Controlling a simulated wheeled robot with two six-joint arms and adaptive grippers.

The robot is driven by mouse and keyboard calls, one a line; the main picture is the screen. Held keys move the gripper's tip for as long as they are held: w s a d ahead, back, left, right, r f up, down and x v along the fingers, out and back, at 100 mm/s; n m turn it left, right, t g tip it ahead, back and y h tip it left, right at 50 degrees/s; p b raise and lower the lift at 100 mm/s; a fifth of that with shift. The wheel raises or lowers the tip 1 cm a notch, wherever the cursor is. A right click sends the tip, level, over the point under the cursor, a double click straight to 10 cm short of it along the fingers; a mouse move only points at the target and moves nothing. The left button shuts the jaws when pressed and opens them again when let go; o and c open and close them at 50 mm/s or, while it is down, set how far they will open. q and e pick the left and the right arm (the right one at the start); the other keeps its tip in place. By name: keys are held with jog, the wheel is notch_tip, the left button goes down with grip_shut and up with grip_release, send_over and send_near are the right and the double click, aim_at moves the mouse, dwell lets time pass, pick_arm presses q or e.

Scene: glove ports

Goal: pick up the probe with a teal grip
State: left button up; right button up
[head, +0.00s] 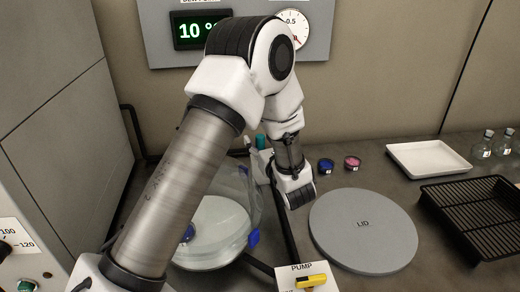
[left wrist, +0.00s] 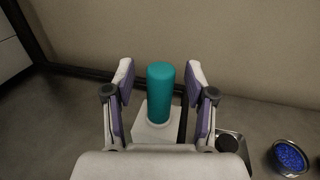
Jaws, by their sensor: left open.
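The probe's teal grip (left wrist: 160,88) stands upright in a white block-like holder (left wrist: 155,128) in the left wrist view. The teal grip also shows small in the head view (head: 260,142), just left of my left wrist. My left gripper (left wrist: 160,75) is open, with one finger on each side of the teal grip. Gaps show between the grip and both fingers, and nothing is held. In the head view my left arm largely hides the gripper. My right gripper is not in view.
A blue-filled dish (head: 326,165) and a pink-filled dish (head: 352,162) stand right of the probe. A round grey lid (head: 363,232), a white tray (head: 428,158) and a black rack (head: 478,213) lie farther right.

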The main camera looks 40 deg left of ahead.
pick_arm(q)
grip_shut()
